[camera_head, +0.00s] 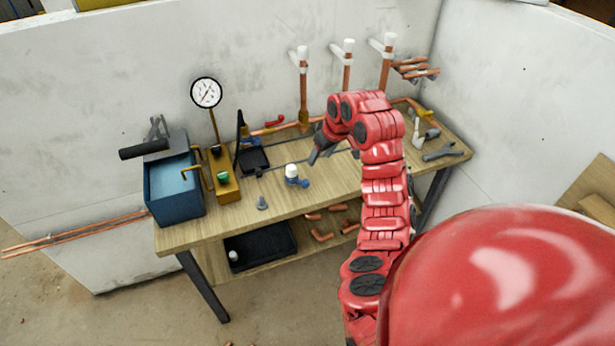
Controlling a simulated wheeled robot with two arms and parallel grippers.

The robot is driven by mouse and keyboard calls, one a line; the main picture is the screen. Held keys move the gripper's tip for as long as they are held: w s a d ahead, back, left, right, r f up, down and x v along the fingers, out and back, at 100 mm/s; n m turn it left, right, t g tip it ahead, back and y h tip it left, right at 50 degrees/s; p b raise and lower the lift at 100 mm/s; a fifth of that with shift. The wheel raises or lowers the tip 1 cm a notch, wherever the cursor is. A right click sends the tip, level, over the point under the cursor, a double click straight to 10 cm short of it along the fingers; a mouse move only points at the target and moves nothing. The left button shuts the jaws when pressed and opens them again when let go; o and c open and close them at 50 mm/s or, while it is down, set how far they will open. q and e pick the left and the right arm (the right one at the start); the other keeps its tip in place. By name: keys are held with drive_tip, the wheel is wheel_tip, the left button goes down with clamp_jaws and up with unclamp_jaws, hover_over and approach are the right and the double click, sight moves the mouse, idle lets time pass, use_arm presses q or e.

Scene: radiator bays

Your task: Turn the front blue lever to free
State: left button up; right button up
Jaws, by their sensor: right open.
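A small valve with a white cap (291,170) stands near the middle of the wooden bench. A blue lever (302,183) shows at its lower right side. The lever's exact angle is too small to tell. My right gripper (314,158) is open and empty, pointing down and left. In the picture its dark fingers are just up and right of the white cap, apart from it. Their height over the bench cannot be told. My left gripper is out of view.
A blue tank (174,192) and a brass-coloured block (225,187) with a gauge (206,92) stand at the left. Copper pipes (304,85) rise along the back wall. Tools (443,153) lie at the right end.

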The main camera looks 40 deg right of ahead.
drive_tip(key=b, duration=0.5)
approach(306, 181)
drive_tip(key=p+x, duration=0.2)
drive_tip(key=x, duration=0.4)
drive_tip(key=shift+f, duration=0.2)
drive_tip(key=shift+p+x, duration=0.4)
drive_tip(key=shift+x, duration=0.75)
clamp_jaws()
